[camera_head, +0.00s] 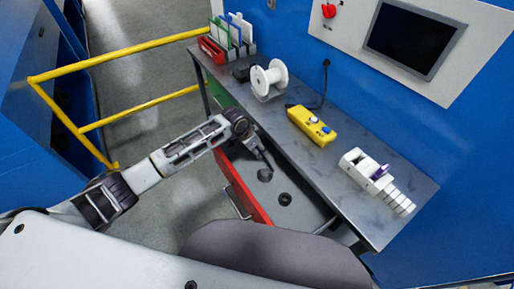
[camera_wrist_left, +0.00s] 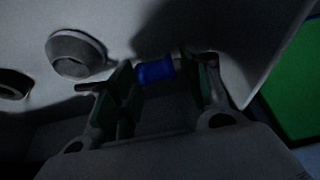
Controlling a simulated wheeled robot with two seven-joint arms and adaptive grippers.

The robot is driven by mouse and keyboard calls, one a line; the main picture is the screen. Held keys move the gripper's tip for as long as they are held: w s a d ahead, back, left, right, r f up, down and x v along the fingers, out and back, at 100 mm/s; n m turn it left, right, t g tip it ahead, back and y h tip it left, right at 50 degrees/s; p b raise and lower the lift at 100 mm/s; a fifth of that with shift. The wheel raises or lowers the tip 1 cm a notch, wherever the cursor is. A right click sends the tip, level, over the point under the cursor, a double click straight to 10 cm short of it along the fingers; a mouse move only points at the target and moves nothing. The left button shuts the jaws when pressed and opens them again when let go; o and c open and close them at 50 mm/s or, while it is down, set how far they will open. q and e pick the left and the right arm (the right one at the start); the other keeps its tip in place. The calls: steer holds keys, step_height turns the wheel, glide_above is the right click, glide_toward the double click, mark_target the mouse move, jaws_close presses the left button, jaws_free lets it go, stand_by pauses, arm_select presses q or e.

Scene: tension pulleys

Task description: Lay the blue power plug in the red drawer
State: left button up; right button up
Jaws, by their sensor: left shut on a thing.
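The red drawer (camera_head: 246,192) is pulled out below the grey workbench, and its light grey inside shows. My left gripper (camera_head: 267,163) reaches down into the drawer's far end in the head view. In the left wrist view my left gripper (camera_wrist_left: 160,78) is shut on the blue power plug (camera_wrist_left: 154,71), which lies between the two fingers. The plug is close to the drawer's pale inner surface; the dark picture does not show whether it touches. The plug cannot be made out in the head view. My right gripper is not in view.
Two dark round pieces (camera_head: 285,199) lie in the drawer. The workbench (camera_head: 333,165) above carries a white spool (camera_head: 268,77), a yellow control box (camera_head: 311,124) and a white device (camera_head: 361,163). A yellow railing (camera_head: 130,51) stands at left. A green surface (camera_wrist_left: 296,90) borders the wrist view's right.

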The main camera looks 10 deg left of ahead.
arm_select(q)
steer(key=shift+f, duration=0.25)
steer(key=o, duration=1)
steer(key=shift+r, duration=0.1)
steer(key=shift+r, duration=0.45)
steer(key=v, duration=1.2)
steer(key=shift+p, duration=0.35)
